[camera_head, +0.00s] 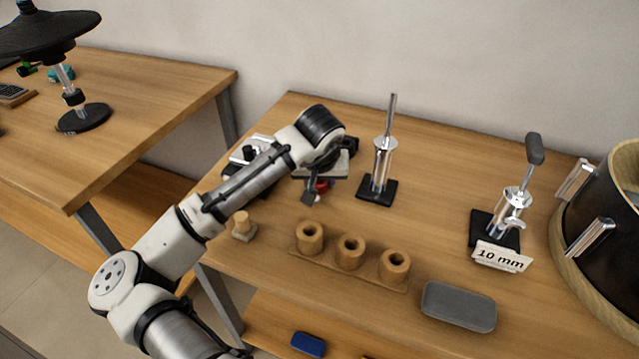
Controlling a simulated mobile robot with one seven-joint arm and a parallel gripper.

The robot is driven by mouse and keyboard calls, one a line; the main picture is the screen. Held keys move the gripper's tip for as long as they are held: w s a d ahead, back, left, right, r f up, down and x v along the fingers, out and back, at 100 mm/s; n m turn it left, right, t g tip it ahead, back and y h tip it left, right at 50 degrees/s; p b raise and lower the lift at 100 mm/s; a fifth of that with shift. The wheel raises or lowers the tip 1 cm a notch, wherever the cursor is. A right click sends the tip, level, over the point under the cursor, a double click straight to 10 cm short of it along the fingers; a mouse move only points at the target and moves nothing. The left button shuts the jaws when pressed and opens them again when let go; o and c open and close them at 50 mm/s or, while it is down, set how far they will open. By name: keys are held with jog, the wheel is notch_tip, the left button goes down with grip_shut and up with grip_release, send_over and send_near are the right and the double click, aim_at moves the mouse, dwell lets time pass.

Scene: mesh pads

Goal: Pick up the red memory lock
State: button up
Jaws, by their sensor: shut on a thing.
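My gripper (312,192) points down over the back left part of the right-hand table, at the end of my white and black arm. A small red thing (322,185), which looks like the red memory lock, shows between its fingers. My gripper is shut on it. The fingers and wrist hide most of it, so its full shape is unclear. I cannot tell whether it touches the table.
A wooden holder (292,250) with three rings lies in front of my gripper. A metal post on a black base (376,192) stands just right. A wooden peg (243,226) stands left. A grey pad (458,306) and a "10 mm" sign (501,257) are further right.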

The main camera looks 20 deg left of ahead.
aim_at(320, 185)
jog(key=shift+c, duration=0.3)
notch_tip(320, 185, up, 10)
jog(key=shift+b, duration=0.3)
jog(key=shift+r, duration=0.1)
